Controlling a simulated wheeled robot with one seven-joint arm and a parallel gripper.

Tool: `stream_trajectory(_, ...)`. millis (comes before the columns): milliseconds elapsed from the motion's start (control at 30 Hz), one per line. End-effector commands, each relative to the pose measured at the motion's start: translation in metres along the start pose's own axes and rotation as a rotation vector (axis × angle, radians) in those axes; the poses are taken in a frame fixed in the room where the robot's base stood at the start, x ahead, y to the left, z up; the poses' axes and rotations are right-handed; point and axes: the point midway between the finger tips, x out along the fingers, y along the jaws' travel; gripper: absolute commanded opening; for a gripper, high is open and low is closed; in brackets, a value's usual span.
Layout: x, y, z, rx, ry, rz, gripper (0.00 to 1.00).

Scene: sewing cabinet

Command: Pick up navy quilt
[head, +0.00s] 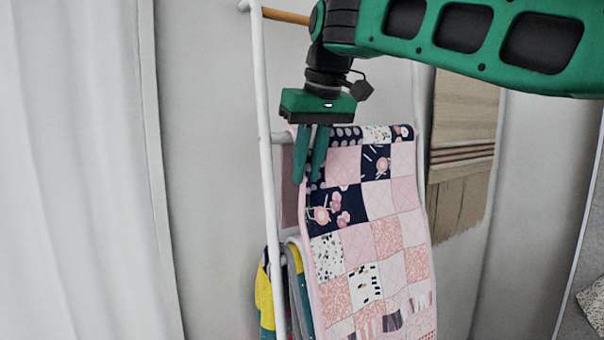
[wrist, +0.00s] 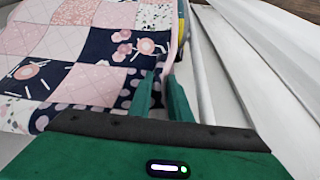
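The navy quilt (head: 385,235) is a patchwork of navy, pink and white squares with a pink border. It hangs over a rung of a white ladder rack, and it also fills the upper left of the wrist view (wrist: 88,86). My gripper (head: 307,181) points down at the quilt's upper left edge, just below the rung. In the wrist view my gripper (wrist: 161,76) has a visible gap between its green fingers, with the quilt's pink edge showing between and behind them. Whether the fingers touch the cloth is unclear.
The white ladder rack (head: 265,150) leans by the wall. A yellow and teal cloth (head: 264,296) hangs lower, partly behind the quilt. A brown woven hanging (head: 462,140) is on the wall at right. A white curtain (head: 70,180) fills the left.

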Motion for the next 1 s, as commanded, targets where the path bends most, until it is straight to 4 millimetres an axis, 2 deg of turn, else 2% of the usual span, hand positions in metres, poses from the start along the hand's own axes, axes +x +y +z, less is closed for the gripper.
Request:
stream_trajectory(100, 0.0, 0.0, 0.0, -0.001, 0.0, 0.0, 0.0)
stream_trajectory(433, -0.002, 0.0, -0.001, -0.001, 0.001, -0.001, 0.0)
stream_trajectory(1000, -0.021, 0.002, -0.011, -0.001, 0.0, -0.005, 0.0)
